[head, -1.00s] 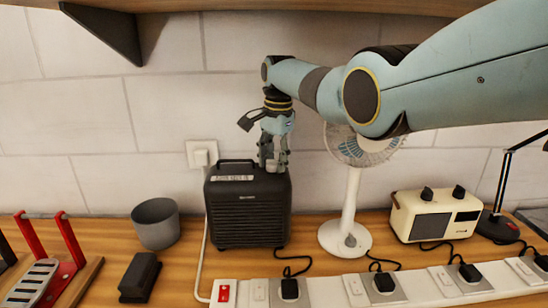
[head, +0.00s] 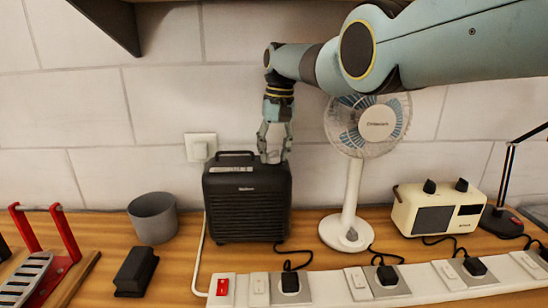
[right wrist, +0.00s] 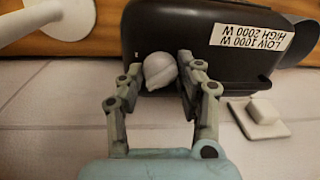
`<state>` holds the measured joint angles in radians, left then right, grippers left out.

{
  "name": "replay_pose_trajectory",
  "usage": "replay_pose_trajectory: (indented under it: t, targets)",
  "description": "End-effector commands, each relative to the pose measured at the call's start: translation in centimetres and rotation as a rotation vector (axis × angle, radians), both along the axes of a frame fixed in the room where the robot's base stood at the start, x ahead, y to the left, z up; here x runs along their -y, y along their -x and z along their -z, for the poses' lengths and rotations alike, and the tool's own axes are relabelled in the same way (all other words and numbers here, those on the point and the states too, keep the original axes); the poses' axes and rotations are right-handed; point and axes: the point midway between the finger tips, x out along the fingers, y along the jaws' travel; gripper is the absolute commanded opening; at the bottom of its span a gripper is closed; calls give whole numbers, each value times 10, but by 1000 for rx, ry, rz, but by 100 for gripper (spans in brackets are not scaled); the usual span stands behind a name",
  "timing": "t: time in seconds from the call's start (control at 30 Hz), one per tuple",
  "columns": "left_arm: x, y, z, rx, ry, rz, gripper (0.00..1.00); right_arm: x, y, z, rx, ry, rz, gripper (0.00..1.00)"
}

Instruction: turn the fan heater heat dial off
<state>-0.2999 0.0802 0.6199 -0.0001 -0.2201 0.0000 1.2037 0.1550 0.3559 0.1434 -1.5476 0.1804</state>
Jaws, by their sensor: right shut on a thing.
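The black fan heater (head: 247,208) stands on the bench against the tiled wall. Its top also shows in the right wrist view (right wrist: 195,35), with a white label (right wrist: 252,40) reading LOW 1000 W, HIGH 2000 W. The pale grey heat dial (right wrist: 159,71) sits on the heater's top, at the right in the head view. My right gripper (head: 274,158) points down onto the dial and is shut on it, one finger on each side in the right wrist view (right wrist: 158,80). The dial's setting cannot be read. My left gripper is out of view.
A white fan (head: 346,228) and a cream radio (head: 432,216) stand right of the heater. A grey cup (head: 153,218) and black block (head: 136,271) are left. A power strip (head: 330,290) with plugs and cords runs along the front.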

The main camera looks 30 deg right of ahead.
Motion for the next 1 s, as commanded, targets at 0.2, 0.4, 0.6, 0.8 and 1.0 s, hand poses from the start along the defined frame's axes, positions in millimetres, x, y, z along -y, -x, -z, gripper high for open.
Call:
replay_pose_trajectory:
  t: [0.2,0.4,0.6,0.8,1.0]
  targets:
    - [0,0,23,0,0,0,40,0,-2,3,4,0,-206,3]
    - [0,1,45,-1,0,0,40,0,-2,3,5,2,-393,3]
    - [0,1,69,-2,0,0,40,0,-3,4,4,2,-563,3]
    - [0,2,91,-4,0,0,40,0,-3,3,4,2,-694,3]
    - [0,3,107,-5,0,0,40,0,-3,2,3,1,-778,3]
